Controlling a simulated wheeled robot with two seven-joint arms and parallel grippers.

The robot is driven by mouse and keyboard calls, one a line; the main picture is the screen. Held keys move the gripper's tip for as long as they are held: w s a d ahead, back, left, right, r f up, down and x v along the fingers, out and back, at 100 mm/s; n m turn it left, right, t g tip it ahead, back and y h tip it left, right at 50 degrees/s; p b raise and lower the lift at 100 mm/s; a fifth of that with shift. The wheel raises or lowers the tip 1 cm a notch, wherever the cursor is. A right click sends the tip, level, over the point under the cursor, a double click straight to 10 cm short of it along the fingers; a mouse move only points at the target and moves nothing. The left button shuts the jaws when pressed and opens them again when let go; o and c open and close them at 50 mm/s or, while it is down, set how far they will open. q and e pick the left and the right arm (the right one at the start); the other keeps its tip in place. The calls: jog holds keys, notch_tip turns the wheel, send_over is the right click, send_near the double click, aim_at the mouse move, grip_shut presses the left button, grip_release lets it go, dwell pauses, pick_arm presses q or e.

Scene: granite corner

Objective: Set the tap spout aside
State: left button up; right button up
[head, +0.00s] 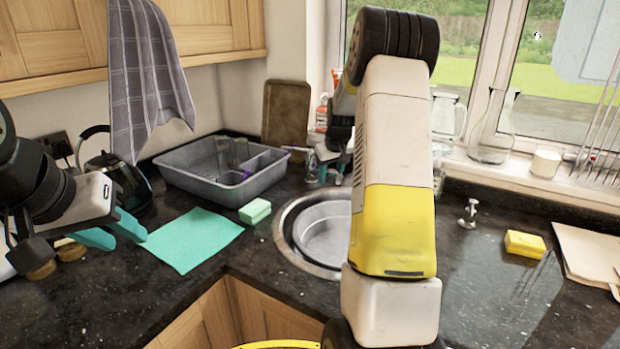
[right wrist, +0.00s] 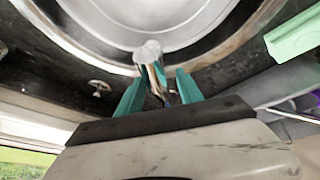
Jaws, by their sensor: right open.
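The tap spout (right wrist: 150,55) shows in the right wrist view as a shiny metal piece with a pale rounded end, between the two teal fingers of my right gripper (right wrist: 158,88). The fingers stand apart on either side of it; I cannot tell whether either touches it. In the head view, my right arm hides most of this gripper, and a chrome piece of the tap (head: 312,165) shows just left of it, behind the sink. My left gripper (head: 125,238) has its teal fingers apart and is empty, over the left counter near the teal cloth.
The round sink (head: 285,235) lies partly behind my right arm. A grey basin (head: 190,185), green sponge (head: 255,211) and teal cloth (head: 192,240) are left of it. A small metal fitting (head: 469,212), yellow sponge (head: 524,245) and board (head: 590,250) are right, with bare counter between.

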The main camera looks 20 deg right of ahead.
jog(key=shift+x, duration=1.4)
grip_shut()
dwell(0.4)
